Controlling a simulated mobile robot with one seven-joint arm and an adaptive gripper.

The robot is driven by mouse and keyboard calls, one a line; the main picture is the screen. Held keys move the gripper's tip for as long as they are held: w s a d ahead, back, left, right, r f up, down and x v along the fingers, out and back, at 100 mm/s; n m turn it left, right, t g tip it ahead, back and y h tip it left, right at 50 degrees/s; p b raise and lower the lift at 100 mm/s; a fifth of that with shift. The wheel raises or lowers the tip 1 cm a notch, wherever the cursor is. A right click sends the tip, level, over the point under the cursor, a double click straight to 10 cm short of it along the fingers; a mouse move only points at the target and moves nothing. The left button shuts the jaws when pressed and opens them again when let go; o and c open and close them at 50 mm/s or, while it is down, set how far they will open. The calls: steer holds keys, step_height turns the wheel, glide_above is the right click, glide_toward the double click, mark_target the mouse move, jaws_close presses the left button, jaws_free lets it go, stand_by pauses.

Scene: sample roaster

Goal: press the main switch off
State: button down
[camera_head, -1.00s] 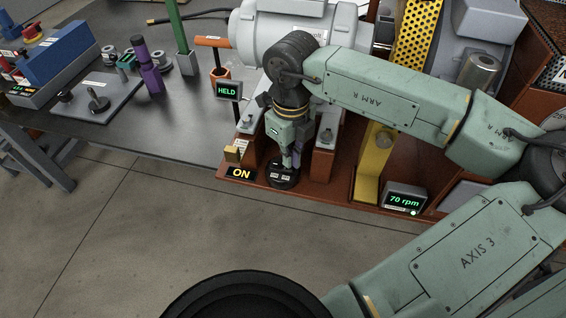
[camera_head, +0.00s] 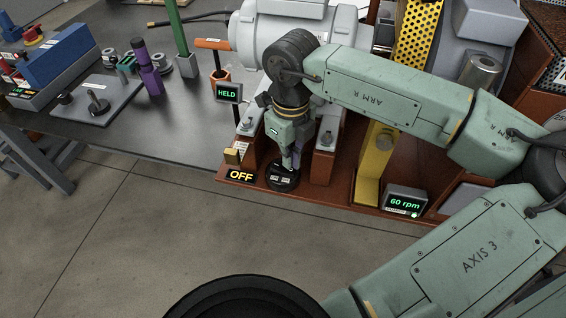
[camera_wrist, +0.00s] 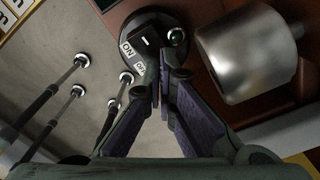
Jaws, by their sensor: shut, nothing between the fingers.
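The main switch (camera_head: 283,178) is a round black base with a rocker and two small labels, at the front of the red-brown machine frame. In the wrist view the switch (camera_wrist: 150,38) shows its labels, ON and a second one partly hidden by my fingers. My gripper (camera_head: 290,164) points down with its fingertips at the switch. In the wrist view my gripper (camera_wrist: 158,95) is shut and empty, its tips over the rocker's labelled end. I cannot tell whether they still touch it. The sign (camera_head: 241,175) beside the switch reads OFF.
A speed display (camera_head: 404,201) reads 60 rpm, and another display (camera_head: 228,92) reads HELD. Grey blocks (camera_head: 326,140) stand on the frame close to my gripper. A metal cylinder (camera_wrist: 250,50) is right of the switch in the wrist view.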

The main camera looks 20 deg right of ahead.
steer(key=shift+r+p, duration=1.1)
steer(key=shift+r, duration=1.7)
